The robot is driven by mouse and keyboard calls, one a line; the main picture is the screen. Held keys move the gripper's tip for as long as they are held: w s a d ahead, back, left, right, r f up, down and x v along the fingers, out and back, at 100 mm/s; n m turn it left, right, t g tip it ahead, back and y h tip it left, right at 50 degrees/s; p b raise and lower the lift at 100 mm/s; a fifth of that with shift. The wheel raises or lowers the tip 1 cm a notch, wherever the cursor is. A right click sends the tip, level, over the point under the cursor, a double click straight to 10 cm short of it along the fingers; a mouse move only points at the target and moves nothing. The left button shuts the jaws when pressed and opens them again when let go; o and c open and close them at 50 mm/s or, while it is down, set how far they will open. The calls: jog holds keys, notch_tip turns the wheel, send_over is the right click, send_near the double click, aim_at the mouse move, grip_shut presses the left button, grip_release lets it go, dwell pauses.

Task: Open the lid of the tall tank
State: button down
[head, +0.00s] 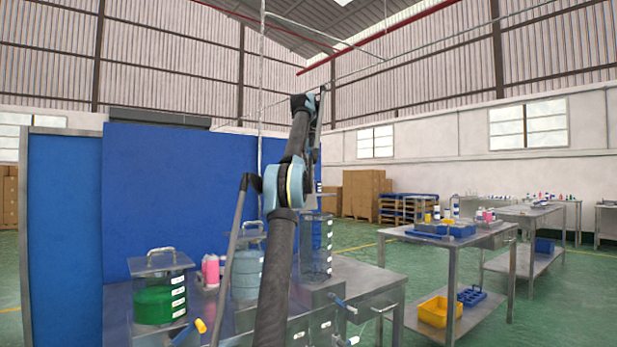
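The tall tank (322,246) is a clear, narrow container with pale labels down its side. It stands on the metal workbench (374,279), right of my arm in the head view, with its left part hidden behind my arm. Its lid appears to be at the top, near the level of the blue panel's lower half, but my arm links cover much of it, so I cannot tell its state. My arm rises from the bottom, bends high up and comes down behind itself. My gripper is hidden behind the arm links, so its fingers do not show.
A shorter tank with green contents (160,303) and one with grey-blue contents (246,274) stand to the left, both with handled lids. Pink bottles (211,270) stand between them. A blue panel (175,185) stands behind. Another table (447,240) is at right, with green floor between.

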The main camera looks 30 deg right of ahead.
jog(key=shift+w+a, duration=0.1)
jog(key=shift+w, duration=0.5)
